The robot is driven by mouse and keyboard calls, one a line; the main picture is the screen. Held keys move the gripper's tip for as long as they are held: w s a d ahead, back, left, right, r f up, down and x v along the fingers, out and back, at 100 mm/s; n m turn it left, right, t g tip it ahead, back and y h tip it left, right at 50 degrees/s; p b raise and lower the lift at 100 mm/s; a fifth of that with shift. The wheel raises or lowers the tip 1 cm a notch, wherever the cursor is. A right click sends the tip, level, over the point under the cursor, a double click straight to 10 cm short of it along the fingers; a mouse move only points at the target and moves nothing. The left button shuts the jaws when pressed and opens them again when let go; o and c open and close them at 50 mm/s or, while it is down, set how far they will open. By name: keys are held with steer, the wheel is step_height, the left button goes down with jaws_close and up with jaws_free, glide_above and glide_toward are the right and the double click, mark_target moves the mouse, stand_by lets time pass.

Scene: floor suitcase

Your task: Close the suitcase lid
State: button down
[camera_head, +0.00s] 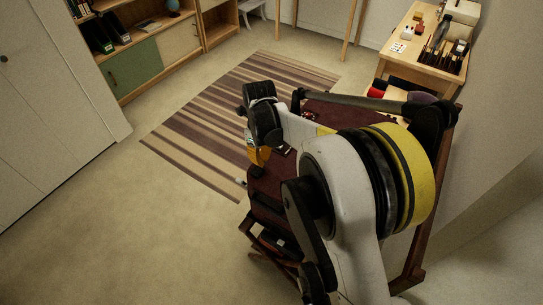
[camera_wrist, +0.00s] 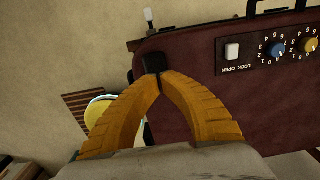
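The dark red suitcase (camera_head: 268,190) rests on a wooden stand, largely hidden behind my arm. In the wrist view its dark red side (camera_wrist: 190,52) carries a lock panel (camera_wrist: 268,50) with a white button, blue and yellow dials and the words LOCK OPEN. A black handle shows at the top edge. My arm hides the lid's outline, so I cannot tell how far it stands open. My gripper (camera_head: 257,168) is at the suitcase's left side, fingers pointing down. In the wrist view my gripper (camera_wrist: 153,70) has its orange fingers meeting at the dark tips, with nothing visible between them. Contact with the suitcase is unclear.
The wooden stand (camera_head: 415,275) frames the suitcase. A striped rug (camera_head: 215,130) lies to the left and behind. A desk (camera_head: 410,55) with small items stands at the back right by the wall. Shelves (camera_head: 155,55) stand at the back left. The front-left floor is clear.

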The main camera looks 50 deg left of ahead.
mark_target(257, 168)
steer(key=shift+s+a+f+b, duration=0.1)
steer(key=shift+a+f+b, duration=0.2)
steer(key=shift+f, duration=0.4)
steer(key=shift+s+a+f+b, duration=0.1)
steer(key=shift+a+f, duration=0.3)
steer(key=shift+f, duration=0.35)
steer(key=shift+s+a+f+b, duration=0.1)
steer(key=shift+a+f+b, duration=0.2)
steer(key=shift+f, duration=0.4)
steer(key=shift+r, duration=0.1)
